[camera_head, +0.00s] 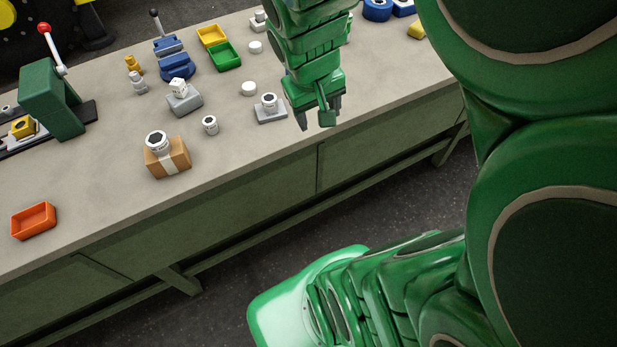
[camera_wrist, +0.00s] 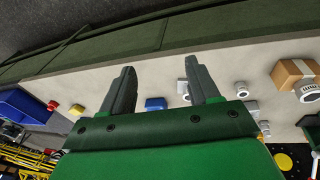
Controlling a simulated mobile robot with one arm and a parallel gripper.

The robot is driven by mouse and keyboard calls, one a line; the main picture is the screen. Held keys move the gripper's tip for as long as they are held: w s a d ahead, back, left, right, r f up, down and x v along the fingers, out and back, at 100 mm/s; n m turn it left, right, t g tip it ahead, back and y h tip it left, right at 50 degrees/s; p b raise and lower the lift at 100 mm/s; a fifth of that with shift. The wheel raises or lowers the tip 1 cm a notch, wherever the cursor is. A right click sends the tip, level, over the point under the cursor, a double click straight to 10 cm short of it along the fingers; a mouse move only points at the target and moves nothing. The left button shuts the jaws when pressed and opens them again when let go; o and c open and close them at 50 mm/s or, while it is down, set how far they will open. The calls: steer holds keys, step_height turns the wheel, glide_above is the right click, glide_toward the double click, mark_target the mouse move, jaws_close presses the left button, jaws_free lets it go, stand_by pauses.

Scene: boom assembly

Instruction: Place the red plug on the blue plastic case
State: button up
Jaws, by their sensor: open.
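My gripper (camera_head: 319,118) is open and empty, fingers pointing down, above the bench's front edge. Its two fingers also show in the wrist view (camera_wrist: 163,72), spread apart with nothing between them. A small red piece (camera_wrist: 53,105), which may be the red plug, is at the far left in the wrist view, well away from my fingers. A small blue box-like item (camera_wrist: 155,104) lies beyond the fingers in the wrist view. Two blue items (camera_head: 378,9) stand at the top right in the head view, partly cut off or hidden. I cannot tell which is the blue plastic case.
The bench (camera_head: 110,205) holds a cardboard box (camera_head: 168,161), an orange tray (camera_head: 33,221), a green lever press (camera_head: 52,100), yellow and green trays (camera_head: 224,56) and several small white and grey parts. A yellow piece (camera_wrist: 77,109) is near the red one. The bench's front strip is mostly clear.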

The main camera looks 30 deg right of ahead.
steer(key=s+a+r+g+y, duration=0.1)
steer(key=s+a, duration=0.3)
steer(key=s, duration=0.2)
steer(key=s+a+n+g+y, duration=0.1)
steer(key=s+a+g, duration=0.1)
steer(key=s+a, duration=0.3)
steer(key=s, duration=0.2)
steer(key=shift+s+a+r, duration=0.25)
steer(key=shift+s+r, duration=0.05)
steer(key=shift+r, duration=0.1)
